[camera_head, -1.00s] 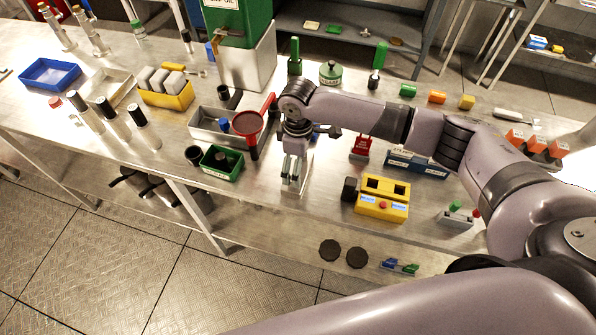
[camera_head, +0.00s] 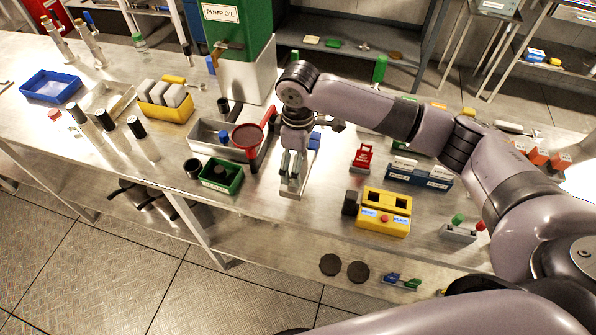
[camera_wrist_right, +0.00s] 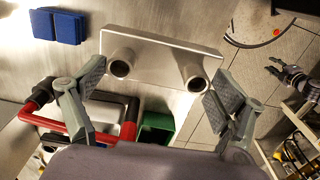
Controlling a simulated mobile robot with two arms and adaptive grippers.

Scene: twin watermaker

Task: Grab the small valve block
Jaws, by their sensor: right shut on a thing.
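The small valve block (camera_wrist_right: 160,45) is a grey metal block with two round tubular ports. It lies between the finger pads of my right gripper (camera_wrist_right: 160,82) in the right wrist view. In the head view my right gripper (camera_head: 291,165) points down, shut on the block (camera_head: 291,190), near the bench's front edge. Whether the block touches the bench cannot be made out. A gripper that looks like my left (camera_wrist_right: 290,76) hangs over the floor at the right of the wrist view, too small to read its fingers. It is not visible in the head view.
A blue block (camera_head: 314,141) is behind. A yellow box (camera_head: 384,212) and blue rack (camera_head: 420,176) are right. Bare bench (camera_head: 325,185) lies between.

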